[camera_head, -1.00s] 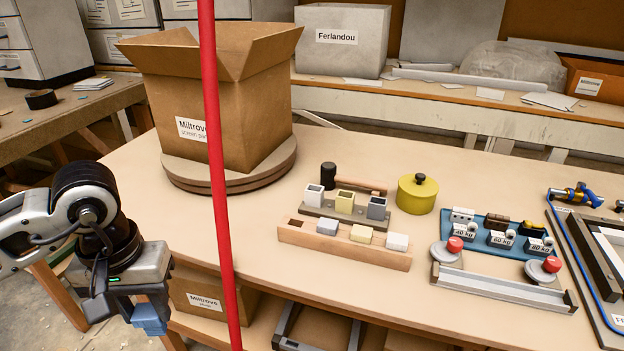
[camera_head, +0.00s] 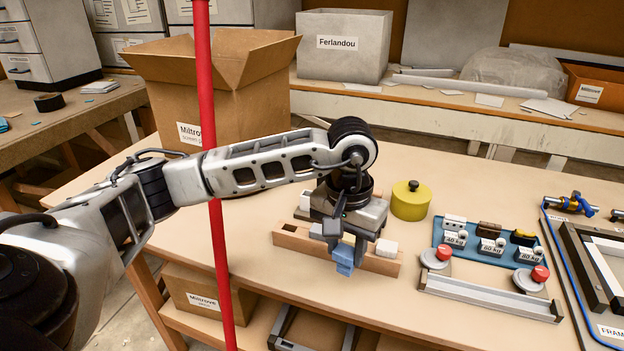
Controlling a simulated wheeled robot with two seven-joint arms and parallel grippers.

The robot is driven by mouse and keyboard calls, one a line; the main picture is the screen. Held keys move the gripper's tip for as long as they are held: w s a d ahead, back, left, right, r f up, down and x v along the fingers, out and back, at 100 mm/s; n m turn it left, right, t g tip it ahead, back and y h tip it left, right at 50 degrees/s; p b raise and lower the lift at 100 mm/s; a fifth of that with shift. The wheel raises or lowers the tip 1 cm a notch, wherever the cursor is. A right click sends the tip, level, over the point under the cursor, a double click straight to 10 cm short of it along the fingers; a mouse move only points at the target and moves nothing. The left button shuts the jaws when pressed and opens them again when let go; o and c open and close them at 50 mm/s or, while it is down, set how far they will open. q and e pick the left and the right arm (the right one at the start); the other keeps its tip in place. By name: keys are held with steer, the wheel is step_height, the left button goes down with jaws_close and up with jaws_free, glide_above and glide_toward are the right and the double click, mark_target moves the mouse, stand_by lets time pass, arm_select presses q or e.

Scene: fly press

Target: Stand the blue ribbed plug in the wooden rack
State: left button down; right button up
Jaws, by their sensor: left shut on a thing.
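My left gripper (camera_head: 345,247) points down over the wooden rack (camera_head: 384,264) and is shut on the blue plug (camera_head: 343,266). The plug hangs below the fingers and overlaps the rack's front face in the picture. I cannot tell whether it touches the rack; its ribs are too small to make out. A white plug (camera_head: 387,247) stands at the rack's right end. The rack's middle is hidden behind the gripper. My right gripper is not in view.
A yellow round weight (camera_head: 410,201) stands behind the rack to the right. A blue tray (camera_head: 478,253) with labelled weights lies further right. A red pole (camera_head: 217,230) stands upright in front of the table. A cardboard box (camera_head: 230,110) is behind my left arm.

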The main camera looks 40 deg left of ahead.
arm_select(q)
steer(key=w+a+n+p, duration=0.1)
steer(key=w+a, duration=0.1)
steer(key=a, duration=0.6)
steer(key=w+a+n+p, duration=0.1)
steer(key=w+a+p, duration=0.1)
steer(key=a, duration=0.6)
steer(key=shift+a+f+n, duration=0.15)
steer(key=shift+a+n, duration=0.15)
steer(key=shift+a, duration=0.05)
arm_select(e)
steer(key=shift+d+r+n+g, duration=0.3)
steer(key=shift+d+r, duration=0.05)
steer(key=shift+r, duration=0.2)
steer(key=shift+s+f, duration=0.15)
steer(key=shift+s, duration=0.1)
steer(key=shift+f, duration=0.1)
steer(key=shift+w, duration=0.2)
arm_select(q)
steer(key=shift+f+b, duration=0.45)
steer(key=shift+b, duration=0.15)
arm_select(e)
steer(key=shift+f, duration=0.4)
arm_select(q)
steer(key=shift+f+b, duration=0.75)
steer(key=shift+f, duration=0.2)
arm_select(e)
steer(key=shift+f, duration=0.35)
